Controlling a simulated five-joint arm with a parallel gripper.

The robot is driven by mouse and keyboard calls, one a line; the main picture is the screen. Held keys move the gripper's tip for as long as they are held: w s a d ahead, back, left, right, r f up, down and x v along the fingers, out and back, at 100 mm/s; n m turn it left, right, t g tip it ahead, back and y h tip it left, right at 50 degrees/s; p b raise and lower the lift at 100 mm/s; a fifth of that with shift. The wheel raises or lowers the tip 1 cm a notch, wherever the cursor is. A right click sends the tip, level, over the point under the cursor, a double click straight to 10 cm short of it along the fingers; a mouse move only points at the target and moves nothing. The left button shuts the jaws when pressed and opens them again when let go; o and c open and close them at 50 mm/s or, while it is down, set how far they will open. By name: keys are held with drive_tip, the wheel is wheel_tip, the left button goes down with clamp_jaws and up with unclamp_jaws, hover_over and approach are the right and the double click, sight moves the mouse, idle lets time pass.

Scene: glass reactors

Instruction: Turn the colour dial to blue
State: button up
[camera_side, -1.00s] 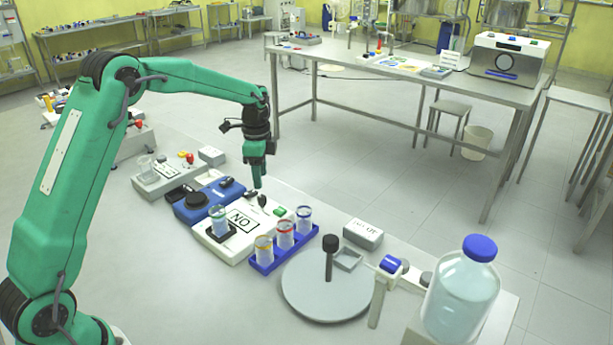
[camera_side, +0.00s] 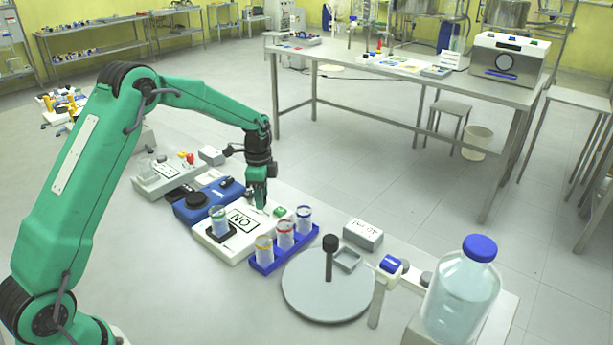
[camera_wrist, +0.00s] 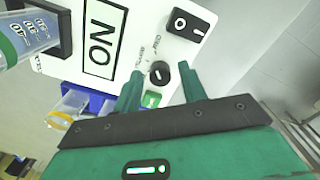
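The colour dial is a small black knob (camera_wrist: 159,73) on a white panel box (camera_wrist: 140,30); in the wrist view it sits between my gripper's two green fingertips. My gripper (camera_wrist: 160,82) is open, with a finger on each side of the knob and no clear contact. In the side view my gripper (camera_side: 259,203) points down over the far right part of the white box (camera_side: 210,248) and hides the knob. The small lettering around the knob is too blurred to read a colour.
A green button (camera_wrist: 151,99) sits close to the knob, and a black rocker switch (camera_wrist: 190,25) is on the same panel. A beaker (camera_side: 218,222) stands on the box. A blue rack (camera_side: 270,262) with 3 beakers is beside it. A grey round plate (camera_side: 325,290) lies to the right.

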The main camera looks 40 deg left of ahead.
clamp_jaws()
drive_tip(key=shift+n, duration=0.4)
drive_tip(key=n, duration=0.7)
drive_tip(key=shift+r, duration=0.1)
drive_tip(key=n, duration=1.2)
idle(0.4)
